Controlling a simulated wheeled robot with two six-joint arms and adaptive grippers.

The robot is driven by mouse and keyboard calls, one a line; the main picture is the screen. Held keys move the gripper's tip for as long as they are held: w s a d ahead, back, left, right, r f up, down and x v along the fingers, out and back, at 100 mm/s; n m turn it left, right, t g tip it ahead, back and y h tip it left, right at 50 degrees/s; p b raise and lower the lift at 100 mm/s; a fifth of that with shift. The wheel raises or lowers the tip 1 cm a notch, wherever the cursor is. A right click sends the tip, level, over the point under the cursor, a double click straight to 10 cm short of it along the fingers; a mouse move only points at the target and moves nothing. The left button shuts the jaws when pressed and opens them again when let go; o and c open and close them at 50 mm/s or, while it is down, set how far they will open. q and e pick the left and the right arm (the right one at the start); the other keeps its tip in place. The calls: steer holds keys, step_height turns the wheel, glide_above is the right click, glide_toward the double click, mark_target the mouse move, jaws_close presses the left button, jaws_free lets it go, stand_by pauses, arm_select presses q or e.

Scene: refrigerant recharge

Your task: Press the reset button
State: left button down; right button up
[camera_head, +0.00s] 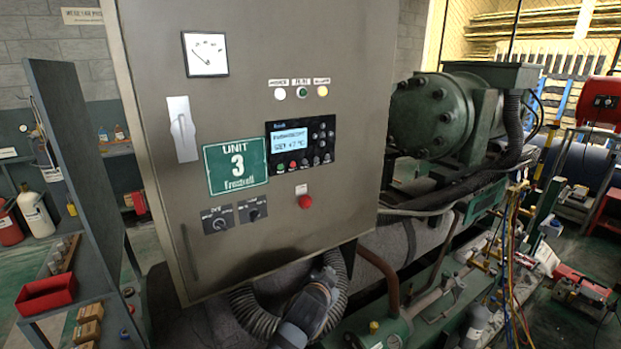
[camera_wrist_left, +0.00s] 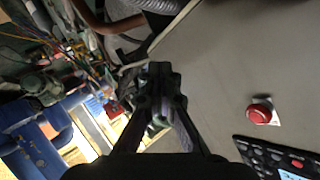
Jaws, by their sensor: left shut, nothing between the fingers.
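A red mushroom-shaped button (camera_head: 305,202) sits on the grey cabinet door (camera_head: 350,110), below the controller panel (camera_head: 301,145), with a small unreadable label above it. The button also shows in the left wrist view (camera_wrist_left: 261,112), to the right of the fingers and apart from them. My left gripper (camera_head: 326,276) is below the cabinet's lower edge in the head view, in front of the ribbed hose. In the left wrist view its fingers (camera_wrist_left: 160,78) are together and empty. My right gripper is in neither view.
Two dark knob plates (camera_head: 218,220) and a green Unit 3 sign (camera_head: 236,164) are left of the button. A ribbed hose (camera_head: 245,303) curves below the cabinet. A green compressor (camera_head: 435,110) and pipes stand to the right. The door around the button is clear.

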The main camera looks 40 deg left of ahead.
mark_target(305, 162)
arm_select(q)
step_height(305, 162, up, 26)
steer(key=w+a+t+y+p, duration=0.1)
steer(key=w+t+y, duration=0.1)
steer(key=t, duration=0.4)
steer(key=shift+a+y, duration=0.15)
steer(key=shift+y, duration=0.45)
steer(key=shift+w+f, duration=0.1)
steer(key=shift+f, duration=0.05)
steer(key=shift+w+a+b, duration=0.3)
steer(key=shift+w+a, duration=0.3)
steer(key=shift+a, duration=0.75)
steer(key=shift+w+a+b, duration=0.3)
steer(key=shift+w+a, duration=0.25)
steer(key=shift+a, duration=0.8)
steer(key=shift+w+a+b, duration=0.3)
steer(key=shift+w+a, duration=0.3)
steer(key=shift+a, duration=0.75)
steer(key=shift+a, duration=0.1)
steer(key=shift+w+a, duration=0.15)
steer(key=shift+a, duration=0.15)
